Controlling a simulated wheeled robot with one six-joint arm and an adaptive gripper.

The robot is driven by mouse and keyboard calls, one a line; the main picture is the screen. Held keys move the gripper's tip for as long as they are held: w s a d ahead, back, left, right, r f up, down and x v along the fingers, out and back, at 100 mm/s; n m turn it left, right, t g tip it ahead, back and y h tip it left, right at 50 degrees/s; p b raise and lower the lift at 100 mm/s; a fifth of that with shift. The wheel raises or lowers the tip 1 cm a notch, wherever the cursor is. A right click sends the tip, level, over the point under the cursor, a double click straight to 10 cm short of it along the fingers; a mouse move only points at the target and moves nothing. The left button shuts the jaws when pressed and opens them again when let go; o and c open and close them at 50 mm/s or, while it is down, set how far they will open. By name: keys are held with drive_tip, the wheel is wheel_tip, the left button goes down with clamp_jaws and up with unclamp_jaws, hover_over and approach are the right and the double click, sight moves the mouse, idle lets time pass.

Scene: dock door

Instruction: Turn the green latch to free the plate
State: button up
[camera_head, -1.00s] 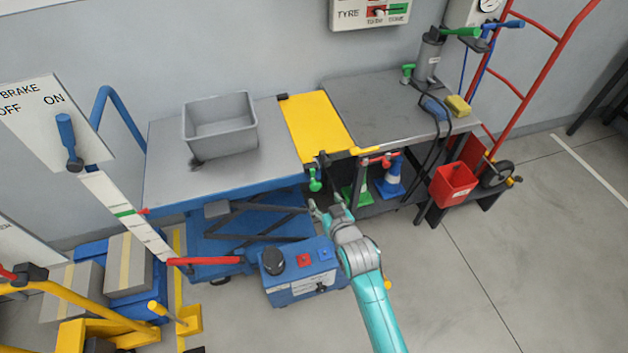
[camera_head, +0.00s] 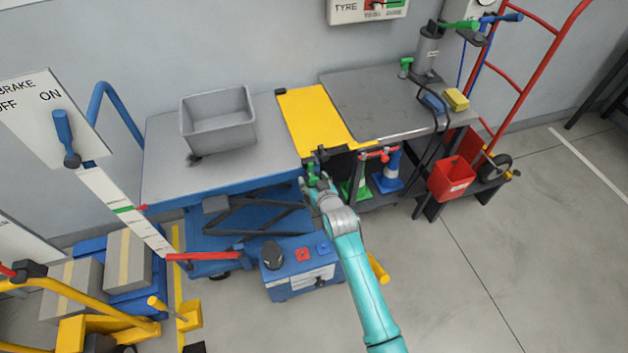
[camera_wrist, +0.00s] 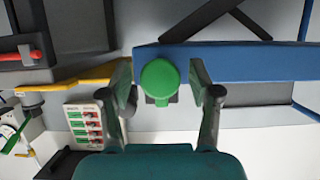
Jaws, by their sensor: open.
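The green latch (camera_head: 313,174) hangs at the front edge below the yellow plate (camera_head: 318,121), at the right end of the lift table. In the wrist view the latch shows as a round green knob (camera_wrist: 160,79) in front of the blue table edge. My gripper (camera_head: 314,184) is right at the latch. In the wrist view the open fingers (camera_wrist: 164,95) stand on either side of the knob, with a gap on both sides. The plate bridges the lift table and the grey bench. The latch's pivot is partly hidden.
A grey bin (camera_head: 218,122) stands on the lift table (camera_head: 165,150). A red handle (camera_head: 372,155) and green and blue cones (camera_head: 388,172) sit close to the right of my gripper. A blue control box (camera_head: 300,268) is on the floor below.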

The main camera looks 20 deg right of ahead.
drive_tip(key=c, duration=1.1)
drive_tip(key=shift+c, duration=0.2)
drive_tip(key=n+h, duration=0.2)
drive_tip(key=n, duration=0.1)
drive_tip(key=shift+a, duration=0.15)
drive_tip(key=n+h, duration=0.2)
drive_tip(key=n, duration=0.1)
drive_tip(key=shift+n+t, duration=0.3)
drive_tip(key=shift+t, duration=0.1)
drive_tip(key=n+t+h, duration=0.1)
drive_tip(key=n, duration=0.2)
drive_tip(key=shift+f+h, duration=0.15)
drive_tip(key=shift+h, duration=0.25)
drive_tip(key=shift+n+t+h, duration=0.5)
drive_tip(key=shift+n+t, duration=0.1)
drive_tip(key=shift+n, duration=1.3)
